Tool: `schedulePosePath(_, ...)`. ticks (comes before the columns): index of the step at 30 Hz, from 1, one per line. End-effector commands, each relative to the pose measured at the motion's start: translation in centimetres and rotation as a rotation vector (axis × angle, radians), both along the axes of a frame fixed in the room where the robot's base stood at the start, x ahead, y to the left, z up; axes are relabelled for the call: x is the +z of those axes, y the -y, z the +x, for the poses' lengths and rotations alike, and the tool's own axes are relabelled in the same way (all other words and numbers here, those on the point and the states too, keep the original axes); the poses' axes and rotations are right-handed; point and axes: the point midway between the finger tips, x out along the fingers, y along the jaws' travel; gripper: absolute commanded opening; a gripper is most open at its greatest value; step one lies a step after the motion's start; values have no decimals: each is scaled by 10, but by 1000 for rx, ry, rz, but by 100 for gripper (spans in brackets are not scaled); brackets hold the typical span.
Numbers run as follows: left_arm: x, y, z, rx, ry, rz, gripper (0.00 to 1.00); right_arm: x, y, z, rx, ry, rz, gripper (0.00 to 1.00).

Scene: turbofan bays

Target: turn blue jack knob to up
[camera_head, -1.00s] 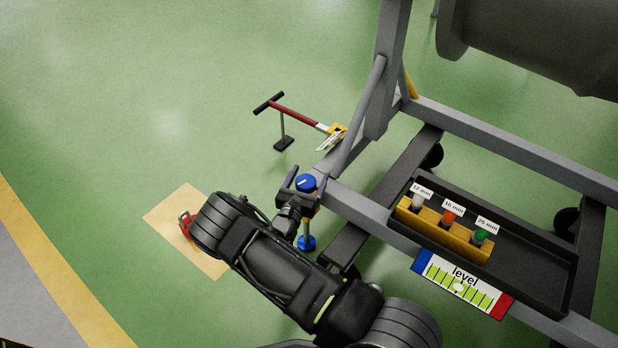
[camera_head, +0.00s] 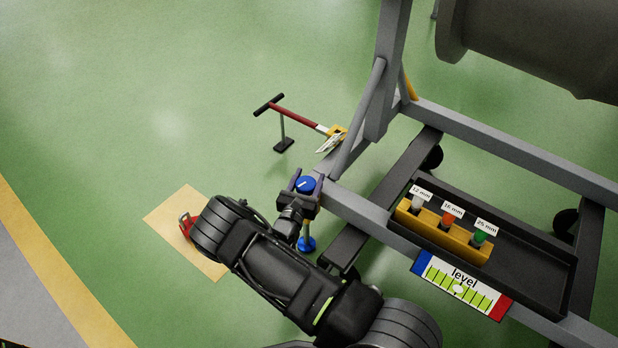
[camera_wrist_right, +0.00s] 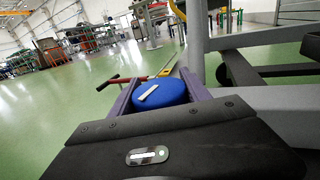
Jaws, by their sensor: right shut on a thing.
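The blue jack knob (camera_head: 305,184) sits on top of the jack at the corner of the grey stand, with a white mark on its top. The blue foot of the jack (camera_head: 306,244) stands on the green floor below it. My right gripper (camera_head: 305,183) is shut on the knob, one finger on each side. In the right wrist view the knob (camera_wrist_right: 161,93) lies between the two purple fingers, its white mark running at a slant. My left gripper is not in view.
A level gauge (camera_head: 462,284) is on the stand's near beam. A black tray (camera_head: 535,265) holds a yellow rack with white, orange and green pieces. A red-handled tow bar (camera_head: 295,112) stands behind the knob. A red object (camera_head: 186,226) lies on a tan floor patch.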

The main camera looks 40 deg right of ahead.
Motion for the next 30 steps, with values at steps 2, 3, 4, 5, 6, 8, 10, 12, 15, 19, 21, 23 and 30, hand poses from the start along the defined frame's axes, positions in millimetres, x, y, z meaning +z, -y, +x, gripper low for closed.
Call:
schedulePosePath(2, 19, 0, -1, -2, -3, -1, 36, 7, 0, 0, 55, -7, -4, 15)
schedulePosePath(3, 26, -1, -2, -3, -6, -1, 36, 7, 0, 0, 90, -8, -3, 15)
schedulePosePath(4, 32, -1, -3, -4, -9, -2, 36, 8, -1, 0, 118, -9, -4, 15)
schedulePosePath(5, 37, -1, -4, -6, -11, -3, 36, 8, -1, 1, 146, -9, -3, 15)
schedulePosePath(6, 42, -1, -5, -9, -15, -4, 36, 7, -2, 2, 182, -9, -3, 15)
schedulePosePath(8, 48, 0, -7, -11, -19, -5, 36, 6, -3, 3, 228, -8, -2, 15)
schedulePosePath(10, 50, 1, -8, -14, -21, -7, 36, 4, -4, 4, 262, -6, 0, 15)
schedulePosePath(12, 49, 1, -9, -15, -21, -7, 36, 1, -5, 5, 274, -3, 1, 15)
schedulePosePath(15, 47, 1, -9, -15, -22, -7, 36, 0, -5, 5, 273, -2, 1, 15)
schedulePosePath(19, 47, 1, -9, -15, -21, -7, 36, 1, -5, 5, 272, -2, 1, 56)
schedulePosePath(21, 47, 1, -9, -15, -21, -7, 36, 1, -5, 5, 272, -2, 1, 62)
schedulePosePath(23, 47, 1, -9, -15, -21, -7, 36, 1, -5, 5, 272, -2, 1, 67)
schedulePosePath(30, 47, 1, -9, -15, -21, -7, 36, 0, -5, 5, 271, -2, 2, 77)
